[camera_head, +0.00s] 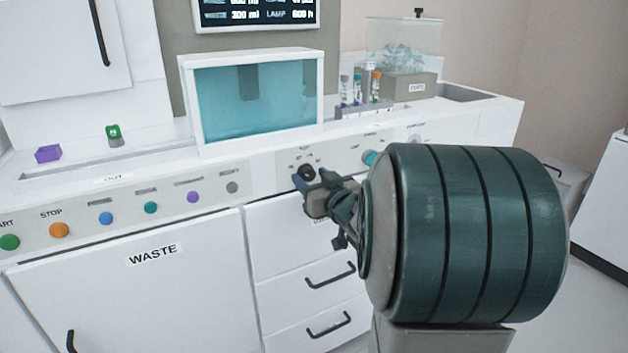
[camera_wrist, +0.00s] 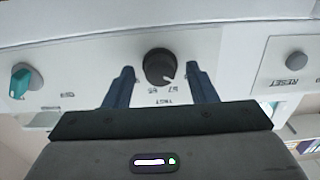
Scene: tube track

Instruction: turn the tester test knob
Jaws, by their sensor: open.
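The test knob is a round black knob (camera_wrist: 158,67) with a pale pointer mark, set on the white panel; the wrist view shows it upside down with a TEST label by it. In the head view the knob (camera_head: 305,172) shows just beyond my gripper. My gripper (camera_wrist: 162,78) is open, its two blue-grey fingers on either side of the knob in the wrist view. I cannot tell whether the fingers touch it. In the head view my gripper (camera_head: 318,182) is at the panel front, and my dark green arm hides part of the panel to the right.
A teal knob (camera_wrist: 24,80) and a grey RESET button (camera_wrist: 295,60) flank the test knob. Several coloured buttons, including an orange STOP button (camera_head: 59,230), line the panel at left. Drawers with black handles (camera_head: 330,275) are below. A tube rack (camera_head: 362,108) stands above.

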